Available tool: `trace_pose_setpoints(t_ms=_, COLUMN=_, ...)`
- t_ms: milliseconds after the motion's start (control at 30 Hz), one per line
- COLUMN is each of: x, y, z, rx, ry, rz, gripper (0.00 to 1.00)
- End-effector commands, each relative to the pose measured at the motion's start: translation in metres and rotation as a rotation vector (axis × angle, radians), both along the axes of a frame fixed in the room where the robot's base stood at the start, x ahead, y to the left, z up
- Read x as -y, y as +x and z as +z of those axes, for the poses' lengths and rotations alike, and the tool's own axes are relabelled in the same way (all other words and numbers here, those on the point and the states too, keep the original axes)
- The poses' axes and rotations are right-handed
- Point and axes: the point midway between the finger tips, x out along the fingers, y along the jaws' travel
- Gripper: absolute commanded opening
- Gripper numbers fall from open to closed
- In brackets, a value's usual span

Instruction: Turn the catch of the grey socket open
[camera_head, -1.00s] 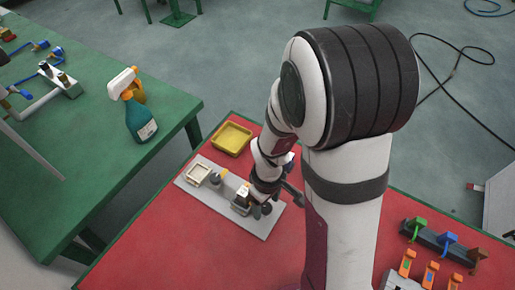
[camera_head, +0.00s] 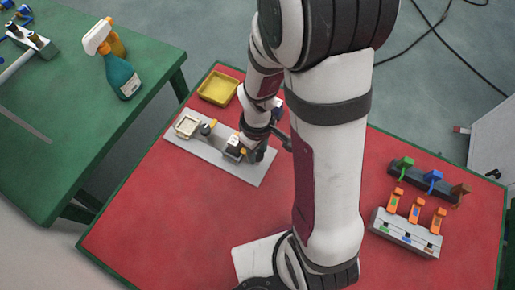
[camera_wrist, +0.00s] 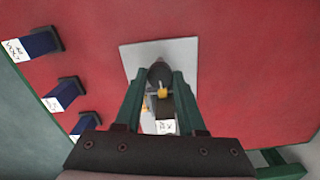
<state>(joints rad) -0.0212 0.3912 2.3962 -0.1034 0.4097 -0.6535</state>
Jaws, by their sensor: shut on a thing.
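In the wrist view, my gripper (camera_wrist: 159,80) has its two green fingers on either side of a dark grey rounded piece (camera_wrist: 160,72) and is shut on it. Whether this is the grey socket or its catch I cannot tell. A small yellow piece (camera_wrist: 162,92) and a dark block with a white label (camera_wrist: 166,127) show between the fingers. In the head view, my gripper (camera_head: 258,153) is low at the right end of a light grey board (camera_head: 205,153), beside a small pale block (camera_head: 233,145). A dark cylinder (camera_head: 206,129) stands further left. My arm hides part of this area.
A yellow tray (camera_head: 218,88) lies behind the board. A rack with orange levers (camera_head: 405,233) and a dark rack (camera_head: 425,183) stand at the right of the red table. A spray bottle (camera_head: 122,75) is on the green table. Blue labelled blocks (camera_wrist: 65,95) show in the wrist view.

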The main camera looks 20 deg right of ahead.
Motion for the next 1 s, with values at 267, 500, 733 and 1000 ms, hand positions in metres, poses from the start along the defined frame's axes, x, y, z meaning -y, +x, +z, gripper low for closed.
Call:
trace_pose_setpoints(t_ms=267, x=-0.0001, y=0.0001, z=0.0004, rx=0.0, ry=0.0, rz=-0.137, gripper=0.0)
trace_pose_setpoints(t_ms=500, x=0.0, y=0.0001, z=0.0005, rx=0.0, ry=0.0, rz=-0.354, gripper=0.0)
trace_pose_setpoints(t_ms=733, x=0.0, y=0.0001, z=0.0005, rx=0.0, ry=0.0, rz=-0.573, gripper=0.0)
trace_pose_setpoints(t_ms=1000, x=0.0, y=0.0001, z=0.0006, rx=0.001, ry=0.0, rz=-0.83, gripper=0.0)
